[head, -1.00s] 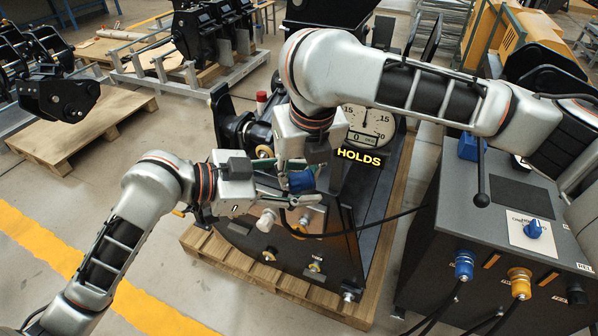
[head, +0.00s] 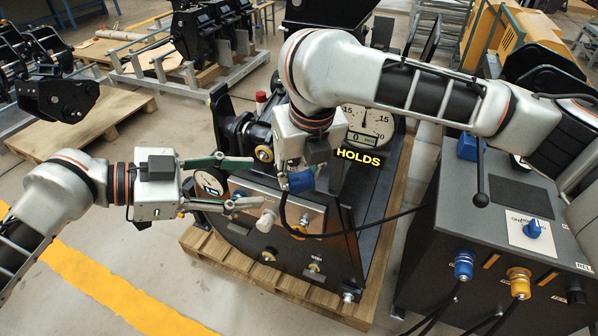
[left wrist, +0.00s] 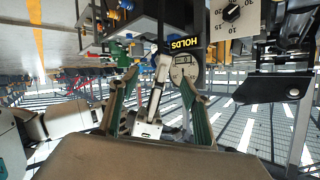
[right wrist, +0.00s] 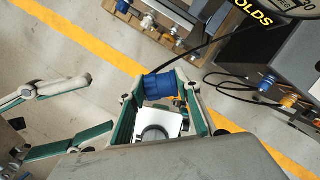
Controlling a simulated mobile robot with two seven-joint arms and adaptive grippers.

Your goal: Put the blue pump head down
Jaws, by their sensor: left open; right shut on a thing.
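The blue pump head (head: 301,181) is in my right gripper (head: 296,180), above the front edge of the black machine (head: 345,225). In the right wrist view the blue pump head (right wrist: 160,86) sits between the green-padded fingers of my right gripper (right wrist: 163,98), which is shut on it. A black hose (head: 350,233) runs from the head to the right. My left gripper (head: 256,182) is open and empty, left of the blue head and apart from it. Its spread fingers also show in the left wrist view (left wrist: 160,82).
The machine stands on a wooden pallet (head: 255,282) and carries a panel with fittings (head: 268,218), a gauge (head: 366,124) and a "HOLDS" sign (head: 360,157). A grey console (head: 500,215) with a blue (head: 464,265) and a yellow coupler (head: 519,283) stands at the right. Floor at the lower left is free.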

